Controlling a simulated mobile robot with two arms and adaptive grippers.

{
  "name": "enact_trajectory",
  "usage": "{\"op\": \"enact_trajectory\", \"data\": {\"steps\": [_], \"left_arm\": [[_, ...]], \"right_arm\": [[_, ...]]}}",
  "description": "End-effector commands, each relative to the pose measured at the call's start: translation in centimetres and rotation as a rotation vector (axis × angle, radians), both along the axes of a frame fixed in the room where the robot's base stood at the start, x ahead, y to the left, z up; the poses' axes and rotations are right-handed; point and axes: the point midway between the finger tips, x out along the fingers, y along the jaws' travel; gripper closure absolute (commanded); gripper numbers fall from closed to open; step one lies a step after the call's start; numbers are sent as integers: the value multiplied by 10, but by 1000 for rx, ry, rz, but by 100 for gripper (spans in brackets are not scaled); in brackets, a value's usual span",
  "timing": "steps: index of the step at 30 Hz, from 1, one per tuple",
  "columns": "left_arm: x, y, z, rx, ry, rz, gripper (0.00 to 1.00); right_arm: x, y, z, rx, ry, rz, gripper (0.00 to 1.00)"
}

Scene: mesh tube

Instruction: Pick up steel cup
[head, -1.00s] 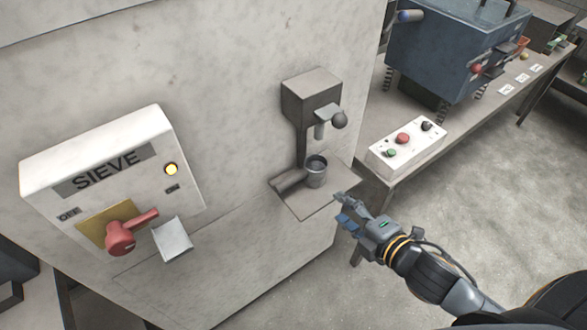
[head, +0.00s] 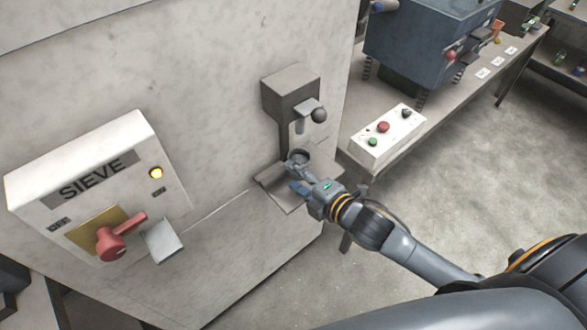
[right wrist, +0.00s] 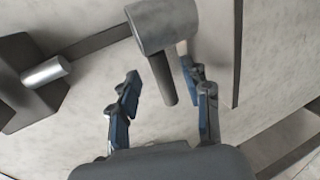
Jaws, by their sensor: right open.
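The steel cup (head: 299,156) stands on the small shelf (head: 268,178) of the wall-mounted dispenser in the head view, partly hidden by my gripper. In the right wrist view the grey cup (right wrist: 166,24) shows at the top, with its bar-like handle (right wrist: 162,78) pointing between the fingers. My right gripper (head: 301,179) is at the cup's near side in the head view. Its two blue-grey fingers (right wrist: 163,88) are open on either side of the handle, with gaps showing. My left gripper is not in view.
The dispenser (head: 290,92) overhangs the cup, with a spout and round knob. Left on the wall is the SIEVE box (head: 92,178) with a red lever (head: 115,240). Right is a bench with a button box (head: 388,137) and a blue machine (head: 425,45).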

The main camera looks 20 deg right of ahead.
Motion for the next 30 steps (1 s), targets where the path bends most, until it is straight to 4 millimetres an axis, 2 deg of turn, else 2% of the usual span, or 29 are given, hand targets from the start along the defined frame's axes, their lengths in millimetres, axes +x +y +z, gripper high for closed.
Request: {"op": "enact_trajectory", "data": {"steps": [4,9,18,19,26,30], "left_arm": [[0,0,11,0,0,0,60],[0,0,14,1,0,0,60],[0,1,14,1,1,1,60],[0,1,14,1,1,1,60],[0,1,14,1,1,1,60],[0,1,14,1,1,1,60]], "right_arm": [[21,3,-2,2,0,-2,52],[39,9,-10,2,0,-2,52],[42,11,-13,0,0,1,52],[42,11,-13,0,0,1,54],[42,10,-13,0,0,0,100],[42,10,-13,0,1,0,100]]}}
